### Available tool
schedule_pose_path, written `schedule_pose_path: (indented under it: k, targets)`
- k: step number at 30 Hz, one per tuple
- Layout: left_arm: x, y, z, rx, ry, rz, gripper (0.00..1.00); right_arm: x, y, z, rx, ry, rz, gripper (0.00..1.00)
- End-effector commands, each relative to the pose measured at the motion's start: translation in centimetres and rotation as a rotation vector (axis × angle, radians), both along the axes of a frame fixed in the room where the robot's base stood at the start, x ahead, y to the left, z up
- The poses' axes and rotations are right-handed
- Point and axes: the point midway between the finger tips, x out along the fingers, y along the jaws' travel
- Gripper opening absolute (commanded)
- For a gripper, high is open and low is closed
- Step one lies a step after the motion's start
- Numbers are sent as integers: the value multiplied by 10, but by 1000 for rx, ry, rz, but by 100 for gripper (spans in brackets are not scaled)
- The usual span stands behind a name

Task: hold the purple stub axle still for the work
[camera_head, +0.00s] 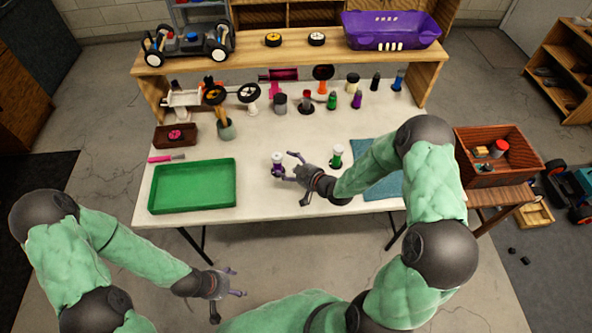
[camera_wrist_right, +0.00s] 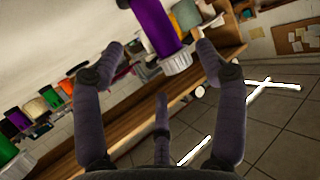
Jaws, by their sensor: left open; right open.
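The purple stub axle (camera_head: 278,169), a purple cylinder with a whitish end, stands upright near the table's front middle. In the right wrist view the purple cylinder (camera_wrist_right: 155,24) with its pale ribbed end (camera_wrist_right: 177,62) shows beyond and between the fingertips. My right gripper (camera_head: 288,176) is open, with its fingers spread just right of the axle; it also shows in the wrist view (camera_wrist_right: 161,52). I cannot tell whether any finger touches the axle. My left gripper (camera_head: 234,292) is open and empty, out in front of the table over the floor.
A green tray (camera_head: 192,186) lies left on the white table. A green-and-white part (camera_head: 337,157) stands close behind my right forearm, near a blue mat (camera_head: 378,190). Several coloured parts stand behind. A raised wooden shelf (camera_head: 290,54) spans the back, and a wooden crate (camera_head: 520,172) stands right.

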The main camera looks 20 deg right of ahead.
Motion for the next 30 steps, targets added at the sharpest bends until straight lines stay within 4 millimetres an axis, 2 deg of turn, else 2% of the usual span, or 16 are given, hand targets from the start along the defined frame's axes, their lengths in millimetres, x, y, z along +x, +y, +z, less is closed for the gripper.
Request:
schedule_pose_path:
  k: [6, 12, 24, 26, 30]
  targets:
    - [0, 0, -10, 0, 0, 0, 73, 30, 14, -15, 1, 0, 3, 73]
    - [0, 0, -14, 0, 0, 0, 73, 46, 20, -21, 1, 1, 1, 73]
    - [0, 0, -14, 0, 0, 0, 73, 51, 22, -23, 1, 2, -1, 73]
    - [0, 0, -14, 0, 0, 0, 73, 51, 22, -23, 1, 2, -1, 58]
    - [0, 0, -14, 0, -1, 0, 73, 51, 22, -23, 1, 2, -1, 19]
